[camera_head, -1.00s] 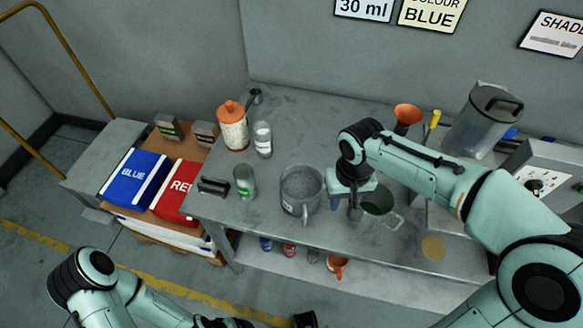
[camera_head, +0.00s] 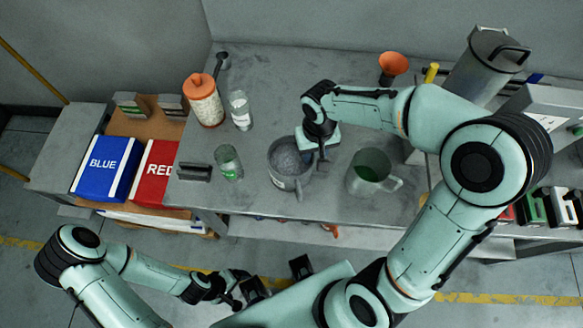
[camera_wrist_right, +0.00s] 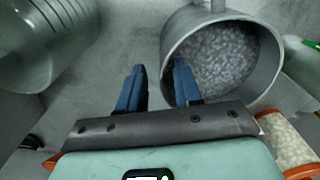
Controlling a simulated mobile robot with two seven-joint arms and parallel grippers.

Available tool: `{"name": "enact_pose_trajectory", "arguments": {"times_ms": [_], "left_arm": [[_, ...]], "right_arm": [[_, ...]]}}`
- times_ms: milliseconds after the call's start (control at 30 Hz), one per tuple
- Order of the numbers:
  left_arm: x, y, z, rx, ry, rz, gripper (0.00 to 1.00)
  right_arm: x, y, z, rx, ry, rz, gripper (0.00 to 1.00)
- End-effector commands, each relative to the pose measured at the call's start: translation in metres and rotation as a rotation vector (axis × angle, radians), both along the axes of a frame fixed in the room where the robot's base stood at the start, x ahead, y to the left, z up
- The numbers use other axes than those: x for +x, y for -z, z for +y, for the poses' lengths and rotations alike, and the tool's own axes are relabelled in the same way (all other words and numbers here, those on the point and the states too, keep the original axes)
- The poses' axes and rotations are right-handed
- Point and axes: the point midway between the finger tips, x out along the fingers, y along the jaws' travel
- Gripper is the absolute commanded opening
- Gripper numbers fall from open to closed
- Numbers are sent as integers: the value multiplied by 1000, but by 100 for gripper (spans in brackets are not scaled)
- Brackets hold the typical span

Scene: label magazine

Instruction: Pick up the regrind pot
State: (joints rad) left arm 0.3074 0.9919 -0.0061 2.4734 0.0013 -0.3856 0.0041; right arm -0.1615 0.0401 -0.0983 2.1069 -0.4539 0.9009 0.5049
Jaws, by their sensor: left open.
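The grey metal pot (camera_head: 289,166), which I take for the regrind pot, stands upright on the bench and holds pale grey granules. It also shows at the upper right of the right wrist view (camera_wrist_right: 265,92). My right gripper (camera_head: 318,165) is at the pot's right side, over its rim. In the right wrist view the fingers of my right gripper (camera_wrist_right: 157,80) are apart; one is outside the pot's wall and the other overlaps its opening. I cannot tell how deep that finger reaches. My left gripper (camera_head: 250,288) is open and low in front of the bench, away from the pot.
A clear green-tinted jug (camera_head: 370,172) stands right of the pot. A small glass (camera_head: 229,163) and an orange-lidded jar (camera_head: 203,101) stand left. An orange funnel (camera_head: 393,66) is behind. Blue (camera_head: 105,167) and red (camera_head: 152,172) boxes lie beside the bench.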

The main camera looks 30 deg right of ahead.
Motion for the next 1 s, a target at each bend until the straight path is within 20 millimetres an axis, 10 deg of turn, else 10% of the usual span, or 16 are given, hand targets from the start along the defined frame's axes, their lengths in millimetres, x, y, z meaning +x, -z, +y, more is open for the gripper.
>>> {"name": "enact_pose_trajectory", "arguments": {"times_ms": [300,633,733,1000], "left_arm": [[-1,3,0,0,0,1,84],[-1,3,0,0,0,1,84],[-1,3,0,0,0,1,84],[-1,3,0,0,0,1,84]], "right_arm": [[0,44,4,-1,0,5,34],[1,50,4,-1,0,1,34],[1,50,4,-1,0,1,2],[1,50,4,-1,-1,1,0]]}}
